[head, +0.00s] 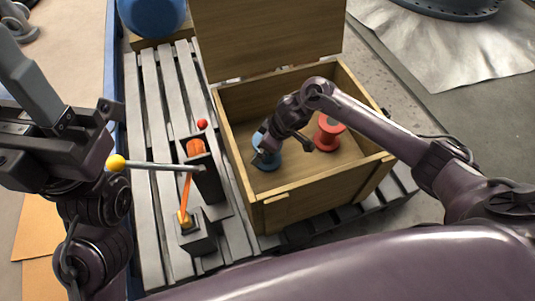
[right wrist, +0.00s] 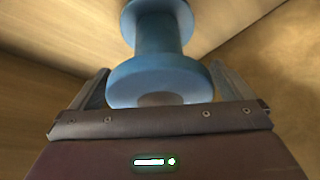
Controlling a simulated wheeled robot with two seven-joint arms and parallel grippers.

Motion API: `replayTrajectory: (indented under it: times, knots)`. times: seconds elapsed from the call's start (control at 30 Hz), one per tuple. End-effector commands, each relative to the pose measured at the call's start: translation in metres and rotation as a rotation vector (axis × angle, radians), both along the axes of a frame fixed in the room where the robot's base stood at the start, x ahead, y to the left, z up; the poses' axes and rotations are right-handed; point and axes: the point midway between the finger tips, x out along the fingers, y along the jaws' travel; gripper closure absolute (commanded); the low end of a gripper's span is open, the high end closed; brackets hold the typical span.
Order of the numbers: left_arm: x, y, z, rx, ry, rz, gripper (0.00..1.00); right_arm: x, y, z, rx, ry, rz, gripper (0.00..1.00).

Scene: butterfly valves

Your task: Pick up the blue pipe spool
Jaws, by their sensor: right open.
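The blue pipe spool (head: 267,157) stands on the floor of the open wooden crate (head: 283,210), near its left wall, partly hidden by my right gripper. My right gripper (head: 281,149) reaches down into the crate at the spool. In the right wrist view the spool (right wrist: 155,70) shows its flanged end between my two open fingers (right wrist: 163,88), with the near flange close to both. I cannot tell whether they touch it. My left gripper (head: 60,115) is at the left edge, away from the crate; its fingertips are not clear.
A red spool (head: 329,132) stands in the crate right of the blue one. The crate's lid (head: 268,35) is open at the back. Left of the crate, a lever device with a yellow knob (head: 116,163) stands on the slatted pallet (head: 152,238).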

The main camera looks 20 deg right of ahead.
Motion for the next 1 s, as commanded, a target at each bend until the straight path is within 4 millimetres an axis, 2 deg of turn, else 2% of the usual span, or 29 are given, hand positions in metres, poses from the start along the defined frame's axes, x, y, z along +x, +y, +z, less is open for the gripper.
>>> replayTrajectory:
  times: [0.2, 0.23, 0.7, 1.0]
  knots:
    - [-0.0002, -0.0002, 0.0012, 0.002, -0.004, 0.0, 0.53, 0.001, 0.0005, -0.001, 0.0, -0.001, 0.0, 0.0]
    - [-0.0002, -0.0002, 0.0012, 0.002, -0.004, 0.0, 0.53, 0.001, 0.0005, -0.001, 0.0, -0.001, 0.0, 0.03]
    - [-0.0001, -0.0001, 0.0009, 0.001, -0.003, 0.0, 0.53, 0.0019, 0.0007, 0.0005, 0.002, -0.004, -0.001, 0.63]
    - [0.0005, -0.0001, 0.0014, 0.001, 0.004, 0.0, 0.53, 0.002, 0.0007, 0.0035, 0.002, -0.004, -0.001, 0.63]
